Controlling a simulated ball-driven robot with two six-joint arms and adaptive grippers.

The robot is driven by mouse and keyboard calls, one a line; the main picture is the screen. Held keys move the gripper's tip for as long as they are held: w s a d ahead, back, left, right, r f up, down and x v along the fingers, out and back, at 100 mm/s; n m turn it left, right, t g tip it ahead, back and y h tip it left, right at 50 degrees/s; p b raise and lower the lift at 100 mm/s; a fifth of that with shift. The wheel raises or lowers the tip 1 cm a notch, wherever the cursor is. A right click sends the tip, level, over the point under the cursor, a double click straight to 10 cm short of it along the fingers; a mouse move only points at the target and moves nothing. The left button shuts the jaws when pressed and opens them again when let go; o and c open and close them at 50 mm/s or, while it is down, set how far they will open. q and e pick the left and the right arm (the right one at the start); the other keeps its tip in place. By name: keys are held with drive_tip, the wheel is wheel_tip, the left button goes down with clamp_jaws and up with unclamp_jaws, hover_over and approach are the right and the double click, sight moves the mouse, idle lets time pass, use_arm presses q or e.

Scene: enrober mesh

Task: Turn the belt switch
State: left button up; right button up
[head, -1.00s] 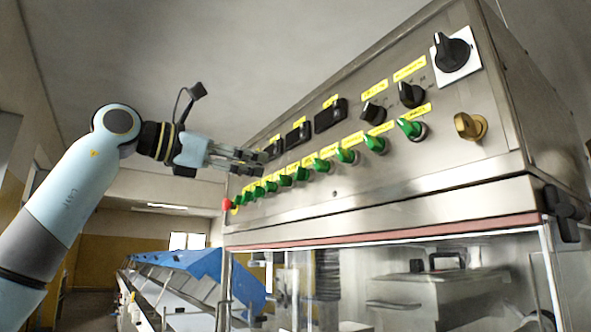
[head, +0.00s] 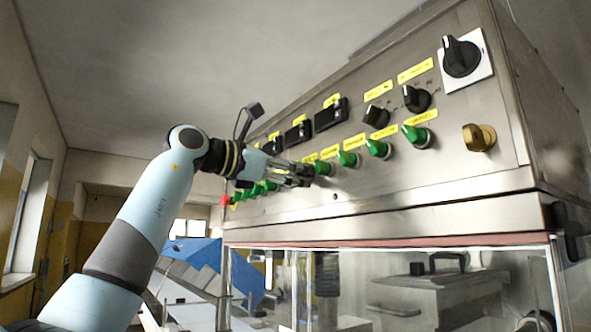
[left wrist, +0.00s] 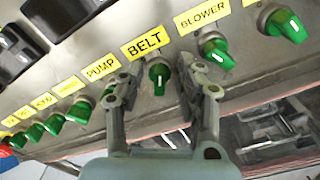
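The belt switch (left wrist: 159,76) is a green knob under a yellow label reading BELT (left wrist: 145,43) in the left wrist view. My left gripper (left wrist: 158,84) is open, with one finger on each side of this knob. A small gap shows between the knob and each finger, so it is not clasped. In the head view my left gripper (head: 304,174) is at the panel's row of green knobs, its tips by one green knob (head: 322,167) and partly hiding the row. My right gripper is in neither view.
The blower switch (left wrist: 217,52) is close to the right finger, and the pump switch is partly hidden by the left finger. Black knobs (head: 416,98), dark displays (head: 331,114) and a brass knob (head: 479,137) are on the steel panel. A red button (head: 226,200) is at its far end.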

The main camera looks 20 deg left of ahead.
use_arm(q)
clamp_jaws()
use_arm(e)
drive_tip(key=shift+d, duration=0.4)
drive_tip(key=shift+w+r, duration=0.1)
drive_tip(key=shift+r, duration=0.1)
use_arm(q)
drive_tip(key=n+p, duration=0.2)
drive_tip(key=n, duration=0.2)
drive_tip(key=n+p, duration=0.3)
drive_tip(key=n, duration=0.1)
drive_tip(key=n+p, duration=0.2)
drive_tip(key=n, duration=0.2)
drive_tip(key=shift+w+a+p, duration=0.2)
drive_tip(key=shift+a+p, duration=0.1)
drive_tip(key=shift+p, duration=0.05)
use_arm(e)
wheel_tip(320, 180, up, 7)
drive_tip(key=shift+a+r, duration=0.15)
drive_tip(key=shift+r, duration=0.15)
use_arm(q)
unclamp_jaws()
